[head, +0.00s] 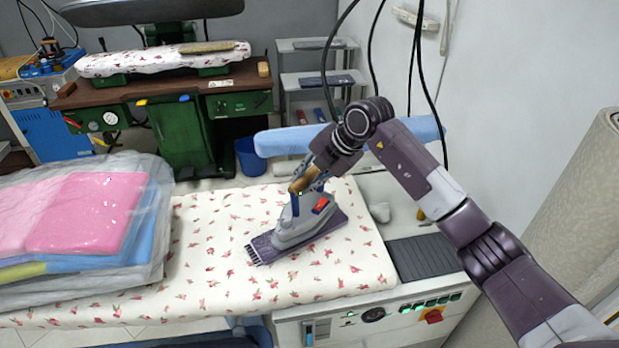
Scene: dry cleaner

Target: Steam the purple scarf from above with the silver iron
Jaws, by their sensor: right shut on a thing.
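The purple scarf (262,252) lies flat as a folded strip with a fringed left end on the flowered ironing board (215,290). The silver iron (296,233) is over the scarf, its sole at or just above the cloth; I cannot tell whether they touch. My right gripper (305,182) comes from above and is shut on the iron's handle, and its fingers partly hide the handle. The scarf shows on both sides of the iron. My left gripper is out of view.
Plastic-wrapped folded clothes (90,215) cover the board's left end. A light-blue padded arm (285,141) runs behind the board. A dark grey rest (425,260) and a control panel (375,318) are at right. Black cables hang near my arm. The board's front middle is clear.

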